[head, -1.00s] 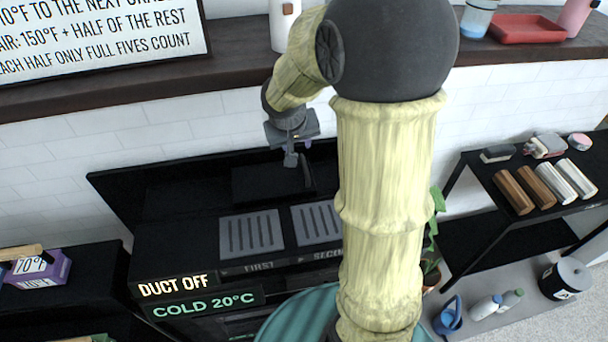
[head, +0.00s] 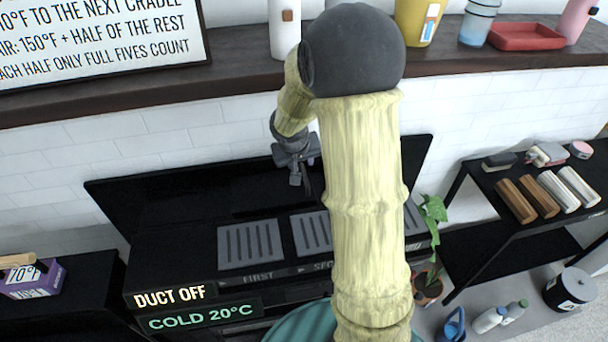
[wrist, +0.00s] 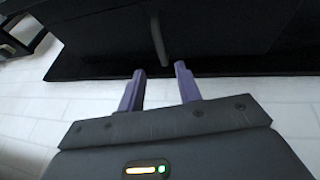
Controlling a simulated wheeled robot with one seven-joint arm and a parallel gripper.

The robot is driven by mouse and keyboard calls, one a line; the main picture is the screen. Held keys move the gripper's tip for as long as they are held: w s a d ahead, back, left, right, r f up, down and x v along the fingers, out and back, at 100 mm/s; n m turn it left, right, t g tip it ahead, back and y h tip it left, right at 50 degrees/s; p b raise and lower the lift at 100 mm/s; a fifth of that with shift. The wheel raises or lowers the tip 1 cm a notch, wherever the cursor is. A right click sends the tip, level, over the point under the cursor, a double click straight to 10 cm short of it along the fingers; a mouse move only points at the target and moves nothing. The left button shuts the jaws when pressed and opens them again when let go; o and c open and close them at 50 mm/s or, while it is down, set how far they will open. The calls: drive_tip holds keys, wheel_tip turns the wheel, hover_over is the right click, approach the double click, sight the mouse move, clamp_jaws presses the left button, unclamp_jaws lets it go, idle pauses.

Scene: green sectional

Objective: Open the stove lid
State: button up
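The black stove (head: 190,250) stands against the white tiled wall, with slotted grey grates (head: 250,244) on its top. A wide black panel (head: 170,200) stands tilted up behind the grates; I cannot tell for sure that it is the lid. My gripper (head: 296,178) is in front of this panel, above the back of the stove, partly hidden by my arm. In the wrist view my gripper (wrist: 160,72) is open, its two purple fingers apart and empty. A thin grey handle-like rod (wrist: 158,40) on a dark box-like part lies just beyond the fingertips, in line with the gap.
A dark shelf (head: 130,105) runs along the wall above, with a sign (head: 95,40) and a red tray (head: 525,36). A black side table (head: 480,190) with brown and white rolls stands at right, a potted plant (head: 430,225) beside the stove. A purple box (head: 35,280) lies at left.

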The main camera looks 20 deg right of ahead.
sight(305, 175)
drive_tip(key=b+x, duration=0.1)
drive_tip(key=x, duration=0.8)
drive_tip(key=shift+w+f+b, duration=0.1)
drive_tip(key=shift+f+b, duration=0.05)
drive_tip(key=shift+b, duration=0.15)
drive_tip(key=shift+c, duration=0.4)
clamp_jaws()
